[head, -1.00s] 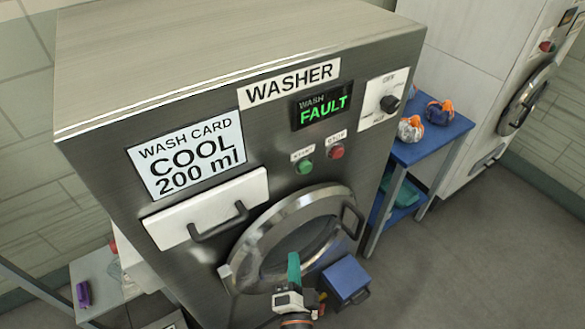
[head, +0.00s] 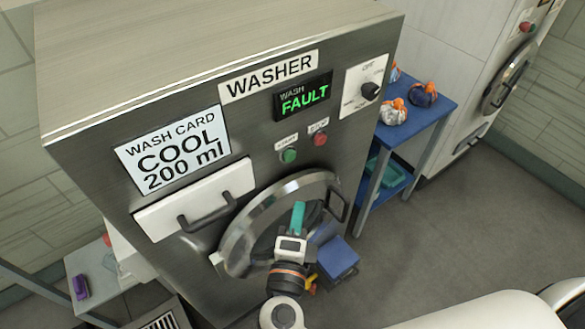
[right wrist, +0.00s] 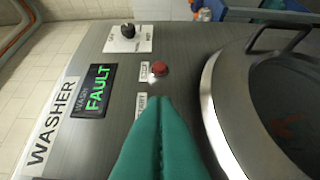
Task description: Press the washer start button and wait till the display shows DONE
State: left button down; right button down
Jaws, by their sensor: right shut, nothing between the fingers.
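The washer (head: 110,90) is a steel cabinet with a round door (head: 240,237) that looks shut. Its display (head: 303,96) reads "WASH FAULT" in green, and it also shows in the right wrist view (right wrist: 96,90). The green start button (head: 289,156) sits left of the red stop button (head: 320,139), which also shows in the right wrist view (right wrist: 160,68). My right gripper (head: 298,213) is shut and empty, in front of the door and below the buttons. In the right wrist view its teal fingers hide the green button. My left gripper is not in view.
A dial (head: 370,91) is at the panel's upper right. A wash card (head: 172,150) reads "COOL 200 ml" above a white drawer (head: 190,205). A blue shelf (head: 440,108) with wrapped bundles stands at right. A blue box (head: 338,259) is low beside the door. The floor at right is clear.

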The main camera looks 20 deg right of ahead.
send_near(295, 156)
jog(key=w+d, duration=0.2)
jog(key=d, duration=0.2)
jog(key=w+b, duration=0.1)
jog(key=w+a+b, duration=0.1)
jog(key=w, duration=0.1)
jog(key=shift+w+a, duration=0.2)
jog(key=shift+a, duration=0.05)
